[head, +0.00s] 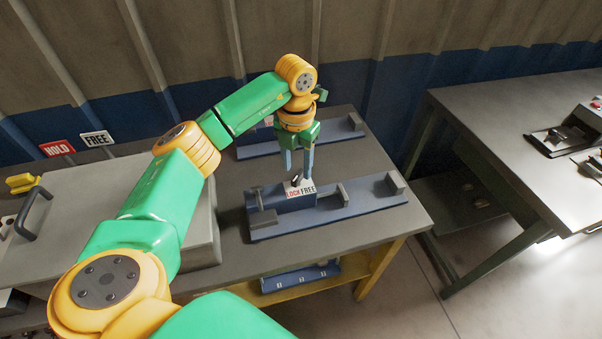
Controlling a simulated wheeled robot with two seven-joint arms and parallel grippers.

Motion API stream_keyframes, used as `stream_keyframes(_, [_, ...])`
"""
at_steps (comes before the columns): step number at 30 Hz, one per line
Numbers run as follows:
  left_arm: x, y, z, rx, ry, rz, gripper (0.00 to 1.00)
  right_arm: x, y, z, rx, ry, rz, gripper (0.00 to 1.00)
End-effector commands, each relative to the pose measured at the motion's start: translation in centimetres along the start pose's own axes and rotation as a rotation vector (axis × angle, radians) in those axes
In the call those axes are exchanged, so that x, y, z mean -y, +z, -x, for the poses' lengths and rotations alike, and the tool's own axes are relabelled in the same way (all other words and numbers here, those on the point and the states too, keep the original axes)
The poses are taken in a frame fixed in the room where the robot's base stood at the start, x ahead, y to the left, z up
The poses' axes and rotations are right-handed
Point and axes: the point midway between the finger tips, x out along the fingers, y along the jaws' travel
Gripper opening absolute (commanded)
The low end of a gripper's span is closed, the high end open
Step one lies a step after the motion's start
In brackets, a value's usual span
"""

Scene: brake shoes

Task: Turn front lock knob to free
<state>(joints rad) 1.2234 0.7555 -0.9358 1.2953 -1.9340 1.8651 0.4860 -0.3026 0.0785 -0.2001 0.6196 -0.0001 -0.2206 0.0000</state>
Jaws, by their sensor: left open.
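The front lock knob (296,181) is a small dark knob on top of the blue block of the front fixture (355,203). A label (301,191) on the block reads LOCK in red and FREE in black. My left gripper (299,176) points down over the knob, with its two blue-grey fingers apart. The knob shows at the level of the fingertips, between them or just in front; I cannot tell whether they touch it. The knob's exact pointing is too small to read. My right gripper is not in view.
A second blue fixture (340,134) lies behind, partly hidden by my left arm. A grey box with a dark handle (33,213) stands at left, near HOLD (58,148) and FREE (97,138) signs. Another table (500,107) stands at right across a floor gap.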

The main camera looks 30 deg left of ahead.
Motion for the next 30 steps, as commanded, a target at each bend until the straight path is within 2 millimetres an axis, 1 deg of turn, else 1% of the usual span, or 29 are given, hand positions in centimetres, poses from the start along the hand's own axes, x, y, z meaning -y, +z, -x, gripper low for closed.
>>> stream_keyframes(1, [0.0, -0.1, -0.8, -0.004, 0.001, 0.000, 0.50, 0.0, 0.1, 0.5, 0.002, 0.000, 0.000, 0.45])
stream_keyframes(3, [0.0, -0.1, -2.0, -0.004, 0.000, 0.000, 0.50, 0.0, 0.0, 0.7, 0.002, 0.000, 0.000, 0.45])
stream_keyframes(6, [0.1, -0.1, -3.2, -0.001, 0.000, -0.002, 0.50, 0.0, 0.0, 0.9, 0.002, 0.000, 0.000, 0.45])
stream_keyframes(9, [0.1, 0.0, -3.7, 0.000, -0.001, -0.003, 0.50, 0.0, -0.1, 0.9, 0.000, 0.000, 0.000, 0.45])
stream_keyframes(14, [0.1, 0.0, -3.7, 0.001, -0.001, -0.003, 0.50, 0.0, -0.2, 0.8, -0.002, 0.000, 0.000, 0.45])
stream_keyframes(17, [0.1, 0.0, -3.7, 0.001, -0.001, -0.003, 0.26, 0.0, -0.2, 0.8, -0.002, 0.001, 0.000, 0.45])
stream_keyframes(18, [0.1, 0.0, -3.7, 0.001, -0.001, -0.003, 0.15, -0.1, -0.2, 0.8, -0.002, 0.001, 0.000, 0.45])
stream_keyframes(20, [0.1, 0.0, -3.7, 0.001, -0.001, -0.003, 0.00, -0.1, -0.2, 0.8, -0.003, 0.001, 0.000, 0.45])
stream_keyframes(30, [0.1, 0.0, -3.6, 0.001, -0.001, 0.016, 0.00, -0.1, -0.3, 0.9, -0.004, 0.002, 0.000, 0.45])
